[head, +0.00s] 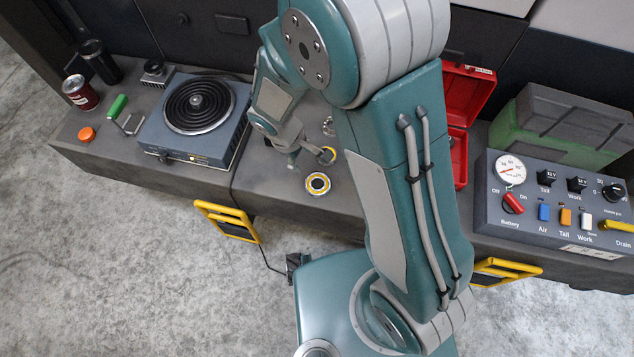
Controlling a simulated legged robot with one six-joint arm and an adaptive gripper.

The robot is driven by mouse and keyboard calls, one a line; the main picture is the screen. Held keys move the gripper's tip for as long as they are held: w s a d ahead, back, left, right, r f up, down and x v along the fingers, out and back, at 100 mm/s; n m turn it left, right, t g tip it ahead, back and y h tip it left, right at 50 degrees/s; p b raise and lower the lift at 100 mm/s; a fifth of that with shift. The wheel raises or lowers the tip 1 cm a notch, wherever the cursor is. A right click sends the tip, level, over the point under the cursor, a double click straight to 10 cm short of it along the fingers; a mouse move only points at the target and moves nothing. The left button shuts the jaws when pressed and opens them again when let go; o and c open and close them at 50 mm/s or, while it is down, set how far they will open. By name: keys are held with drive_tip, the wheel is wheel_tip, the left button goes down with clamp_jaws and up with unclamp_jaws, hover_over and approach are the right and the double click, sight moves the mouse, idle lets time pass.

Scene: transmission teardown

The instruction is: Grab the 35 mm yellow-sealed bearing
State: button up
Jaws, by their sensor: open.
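Two yellow-ringed bearings lie on the dark bench top. The larger-looking yellow-sealed bearing (318,184) lies flat near the bench's front edge. A smaller-looking yellow-sealed bearing (327,155) is just behind it, beside one finger of my gripper. I cannot read the size of either. My gripper (307,159) is open and points down at the bench, behind and left of the larger bearing. One finger is close to the smaller bearing; whether they touch I cannot tell. My arm hides the bench to the right.
A plain metal ring (328,125) lies farther back, partly hidden by my arm. A hot plate (197,125) stands left of my gripper. An open red case (461,155) and a control panel (555,200) are on the right. Yellow handles (227,217) stick out from the bench front.

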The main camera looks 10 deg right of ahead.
drive_tip(key=n, duration=0.2)
approach(313, 192)
drive_tip(key=f, duration=0.2)
drive_tip(key=w+f, duration=0.1)
drive_tip(key=shift+d+f, duration=0.15)
drive_tip(key=shift+d, duration=0.1)
drive_tip(key=shift+f, duration=0.55)
drive_tip(key=x, duration=0.5)
drive_tip(key=shift+s+d+r, duration=0.15)
drive_tip(key=shift+s+d, duration=0.15)
drive_tip(key=shift+s, duration=0.05)
drive_tip(key=shift+c, duration=0.3)
drive_tip(key=shift+a, duration=0.1)
clamp_jaws()
